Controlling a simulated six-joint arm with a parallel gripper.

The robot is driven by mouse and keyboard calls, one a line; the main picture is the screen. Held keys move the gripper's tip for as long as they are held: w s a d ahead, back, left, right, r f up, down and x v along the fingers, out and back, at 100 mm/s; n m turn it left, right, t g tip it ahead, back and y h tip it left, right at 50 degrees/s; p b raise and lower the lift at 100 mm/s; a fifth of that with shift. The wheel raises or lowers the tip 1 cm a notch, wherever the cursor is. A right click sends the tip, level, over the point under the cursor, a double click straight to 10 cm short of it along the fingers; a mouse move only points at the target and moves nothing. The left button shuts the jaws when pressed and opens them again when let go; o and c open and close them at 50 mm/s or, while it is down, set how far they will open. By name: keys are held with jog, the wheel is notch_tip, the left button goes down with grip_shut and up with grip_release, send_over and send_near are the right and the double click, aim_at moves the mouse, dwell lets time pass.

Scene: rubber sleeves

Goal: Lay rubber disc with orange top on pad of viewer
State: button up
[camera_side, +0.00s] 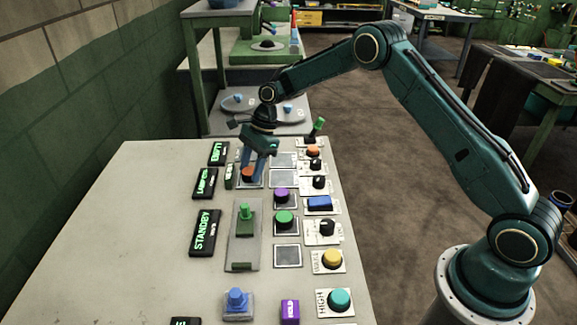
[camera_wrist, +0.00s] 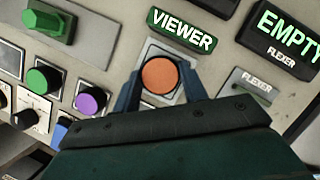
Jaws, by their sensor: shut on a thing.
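The rubber disc with the orange top (camera_wrist: 160,75) is between the two fingers of my gripper (camera_wrist: 160,88), which is shut on it. In the side view the disc (camera_side: 248,174) shows low between the fingers, at the far part of the bench. The grey pad of the viewer (camera_wrist: 153,52) lies beneath the disc, below the green-lit VIEWER label (camera_wrist: 183,30). The disc is over this pad in the wrist view, and its far edge is bare. I cannot tell whether the disc touches the pad, as the fingers hide its sides.
A purple-topped disc (camera_side: 281,194) and a green-topped disc (camera_side: 284,217) sit on nearby pads. A green slider handle (camera_side: 245,213) stands nearer the camera. The flexer unit (camera_wrist: 250,88) is right of the viewer pad in the wrist view. The bench's left side (camera_side: 120,230) is clear.

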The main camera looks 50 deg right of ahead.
jog(key=shift+f, duration=0.1)
jog(key=o, duration=1)
jog(key=shift+c, duration=0.2)
jog(key=v, duration=1.2)
